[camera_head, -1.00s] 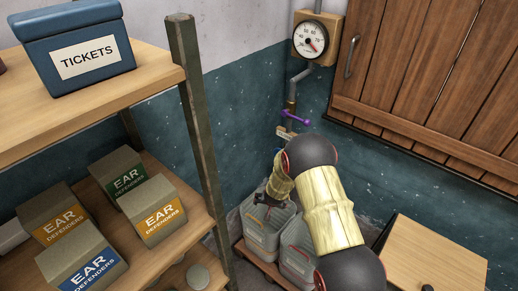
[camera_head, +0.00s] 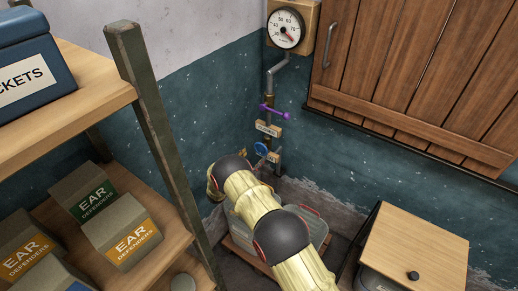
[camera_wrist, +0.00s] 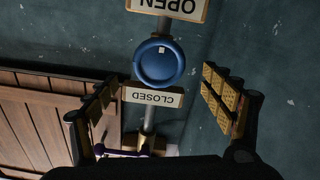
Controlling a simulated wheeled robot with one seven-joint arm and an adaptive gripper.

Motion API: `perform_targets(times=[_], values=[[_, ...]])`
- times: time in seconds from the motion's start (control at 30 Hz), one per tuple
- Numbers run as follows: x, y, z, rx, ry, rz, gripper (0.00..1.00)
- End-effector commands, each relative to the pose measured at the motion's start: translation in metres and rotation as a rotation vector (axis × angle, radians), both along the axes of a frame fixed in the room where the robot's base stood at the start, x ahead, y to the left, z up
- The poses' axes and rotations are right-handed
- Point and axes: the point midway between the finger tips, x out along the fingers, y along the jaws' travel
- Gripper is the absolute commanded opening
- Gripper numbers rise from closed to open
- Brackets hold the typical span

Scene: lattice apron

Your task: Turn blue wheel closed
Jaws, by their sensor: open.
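The blue wheel (camera_head: 261,149) sits on the wall pipe in the head view, just above my arm. In the wrist view the blue wheel (camera_wrist: 153,70) is upside down with the scene, between a CLOSED sign (camera_wrist: 153,97) and an OPEN sign (camera_wrist: 172,8). A small pale mark on the wheel lies on the OPEN side. My gripper (camera_wrist: 162,80) is open and empty, its fingers left and right of the wheel in the picture. I see no contact. In the head view my gripper is mostly hidden beside my arm.
A purple lever (camera_head: 273,112) crosses the same pipe above the wheel, under a dial gauge (camera_head: 286,28). Wooden shutters (camera_head: 420,80) are right of the pipe. A shelf post (camera_head: 150,110) stands left of my arm. Grey crates (camera_head: 312,228) are below.

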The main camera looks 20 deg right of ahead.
Motion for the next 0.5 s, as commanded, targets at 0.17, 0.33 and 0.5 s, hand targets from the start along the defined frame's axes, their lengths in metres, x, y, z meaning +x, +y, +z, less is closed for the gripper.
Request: perform_targets(times=[0.17,0.33,0.5], values=[[0.015,-0.024,-0.001,0.001,-0.003,-0.002,0.82],[0.028,-0.044,-0.001,0.001,-0.002,-0.001,0.82],[0.037,-0.056,0.0,0.003,-0.002,0.001,0.82]])
